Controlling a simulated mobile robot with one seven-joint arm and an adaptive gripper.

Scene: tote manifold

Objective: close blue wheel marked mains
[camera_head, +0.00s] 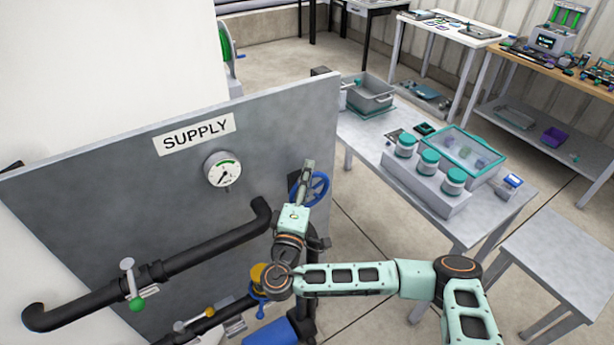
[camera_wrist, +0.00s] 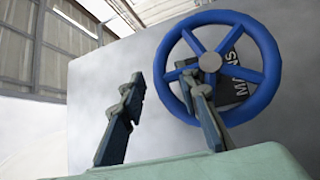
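The blue wheel (camera_wrist: 265,78) is a spoked handwheel that faces me in the wrist view. A dark label reading MAINS (camera_wrist: 236,78) shows partly behind its spokes. In the head view the wheel (camera_head: 321,187) is at the right side of the grey panel, partly hidden by my gripper (camera_head: 306,172). In the wrist view my gripper (camera_wrist: 162,82) is open, fingers well apart. The left finger is outside the rim. The right finger overlaps the hub and lower spokes, with the wheel's left rim between the fingers in the picture. I cannot tell whether either finger touches the wheel.
The grey panel (camera_head: 90,215) carries a SUPPLY sign (camera_head: 198,134), a gauge (camera_head: 222,170), black pipes and a green-knobbed lever (camera_head: 132,285). A yellow-and-blue fitting (camera_head: 259,276) is low by my arm. A table with jars (camera_head: 428,160) stands to the right.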

